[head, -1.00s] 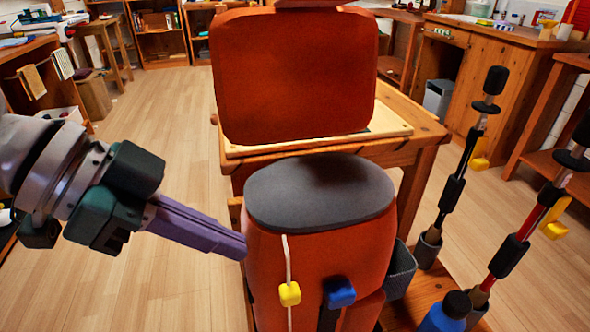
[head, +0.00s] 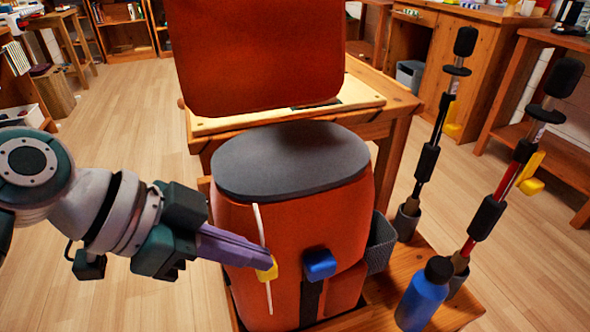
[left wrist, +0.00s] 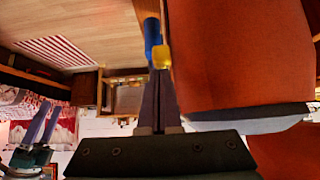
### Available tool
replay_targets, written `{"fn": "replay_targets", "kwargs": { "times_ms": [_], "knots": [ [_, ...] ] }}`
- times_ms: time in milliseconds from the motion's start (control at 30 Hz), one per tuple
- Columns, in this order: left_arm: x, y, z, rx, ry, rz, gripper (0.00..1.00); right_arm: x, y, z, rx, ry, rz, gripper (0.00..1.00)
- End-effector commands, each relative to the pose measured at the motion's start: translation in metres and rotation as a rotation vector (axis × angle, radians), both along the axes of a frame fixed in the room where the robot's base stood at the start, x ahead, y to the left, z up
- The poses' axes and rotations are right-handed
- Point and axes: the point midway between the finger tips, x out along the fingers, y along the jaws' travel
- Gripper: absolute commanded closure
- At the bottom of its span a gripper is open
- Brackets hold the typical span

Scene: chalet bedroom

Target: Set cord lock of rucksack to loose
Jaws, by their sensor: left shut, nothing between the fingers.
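The orange rucksack (head: 235,290) with a dark grey lid (head: 290,160) stands upright on a wooden bench. Its yellow cord lock (head: 268,270) sits on a thin white cord (head: 262,225) on the front, left of a blue buckle (head: 320,264). My left gripper (head: 266,260) is shut and empty, its purple fingertips at the left side of the cord lock. In the left wrist view the fingertips meet the yellow lock (left wrist: 161,57); whether they touch cannot be told. My right gripper (left wrist: 43,122) shows small at the lower left of that view, its fingers apart.
A blue bottle (head: 423,295) and two upright poles (head: 428,160) (head: 490,215) stand right of the rucksack. A large orange panel (head: 260,60) rises behind it above a wooden table (head: 385,105).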

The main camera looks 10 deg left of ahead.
Motion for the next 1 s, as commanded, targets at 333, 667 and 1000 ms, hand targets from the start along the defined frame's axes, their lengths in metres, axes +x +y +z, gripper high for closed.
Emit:
{"fn": "replay_targets", "kwargs": {
  "times_ms": [333,667,1000],
  "knots": [
    [-0.001,0.001,-0.067,0.003,0.003,-0.002,1.0,0.0,0.0,-0.05,0.0,0.0,0.0,0.15],
    [0.0,0.001,-0.099,0.002,0.001,-0.001,1.0,0.0,0.0,-0.072,0.001,0.001,-0.001,0.15],
    [-0.001,0.001,-0.097,0.005,0.004,-0.001,1.0,0.0,0.001,-0.069,0.004,0.001,-0.003,0.15]
  ]
}}
